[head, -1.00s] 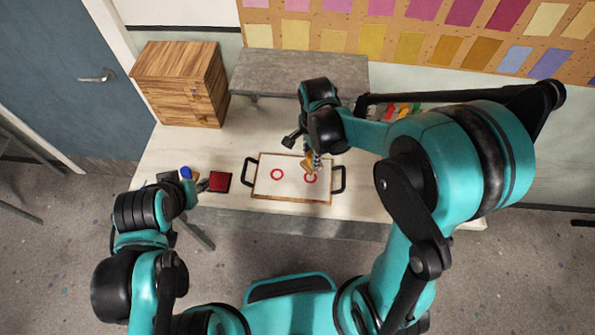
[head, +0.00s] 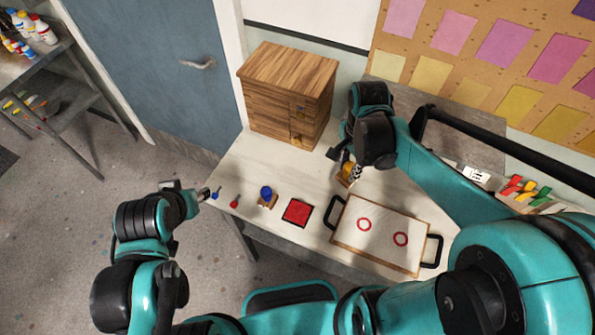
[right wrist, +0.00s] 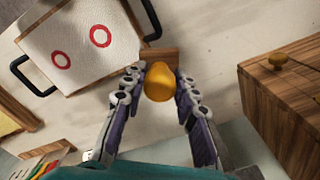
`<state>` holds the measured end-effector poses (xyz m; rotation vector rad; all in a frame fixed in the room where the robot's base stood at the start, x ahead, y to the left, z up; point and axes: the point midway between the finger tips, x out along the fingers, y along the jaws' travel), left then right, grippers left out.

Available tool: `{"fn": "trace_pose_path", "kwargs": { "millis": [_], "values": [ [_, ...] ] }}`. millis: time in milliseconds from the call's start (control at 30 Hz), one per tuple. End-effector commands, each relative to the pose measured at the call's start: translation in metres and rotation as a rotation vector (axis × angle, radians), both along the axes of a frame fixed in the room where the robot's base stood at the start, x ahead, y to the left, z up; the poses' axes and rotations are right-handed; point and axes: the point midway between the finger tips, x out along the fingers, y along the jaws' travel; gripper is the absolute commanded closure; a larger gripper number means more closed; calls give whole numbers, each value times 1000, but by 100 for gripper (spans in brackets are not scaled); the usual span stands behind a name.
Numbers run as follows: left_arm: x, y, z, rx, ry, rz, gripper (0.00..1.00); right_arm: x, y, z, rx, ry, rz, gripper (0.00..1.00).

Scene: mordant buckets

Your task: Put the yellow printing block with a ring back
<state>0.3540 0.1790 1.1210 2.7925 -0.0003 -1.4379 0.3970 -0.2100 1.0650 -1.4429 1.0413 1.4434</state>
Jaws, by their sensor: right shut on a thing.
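The yellow printing block shows in the head view as a yellow knob (head: 350,170) with part of a wooden base. In the right wrist view its round yellow knob (right wrist: 159,82) sits between the fingertips, with the wooden base (right wrist: 160,57) behind it. Its printing face is hidden. My right gripper (head: 346,163) is shut on the knob, between the tray and the wooden cabinet. The wooden drawer cabinet (head: 285,95) stands at the back and also shows in the right wrist view (right wrist: 270,110). My left gripper (head: 204,194) is near the table's left edge; its jaws are too small to judge.
The tray (head: 376,265) holds a white sheet with two red rings. A red pad (head: 297,212), a blue-knobbed block (head: 266,195) and small red (head: 235,202) and blue (head: 216,192) pieces lie left of it. The table before the cabinet is mostly clear.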

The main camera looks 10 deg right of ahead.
Motion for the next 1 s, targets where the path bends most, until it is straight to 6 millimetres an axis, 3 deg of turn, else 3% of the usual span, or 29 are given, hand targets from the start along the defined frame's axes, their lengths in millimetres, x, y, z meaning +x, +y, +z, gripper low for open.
{"fn": "trace_pose_path", "kwargs": {
  "millis": [200,400,633,867,1000],
  "values": [
    [0,0,-17,0,0,0,60,32,44,-35,0,0,6,90],
    [0,0,-26,0,0,0,60,54,73,-56,0,0,3,90],
    [0,0,-30,0,0,0,60,59,82,-67,0,0,0,90],
    [0,0,-42,0,0,0,60,60,81,-100,0,0,-1,90],
    [0,0,-41,0,0,0,60,59,81,-101,0,0,0,90]
  ]
}}
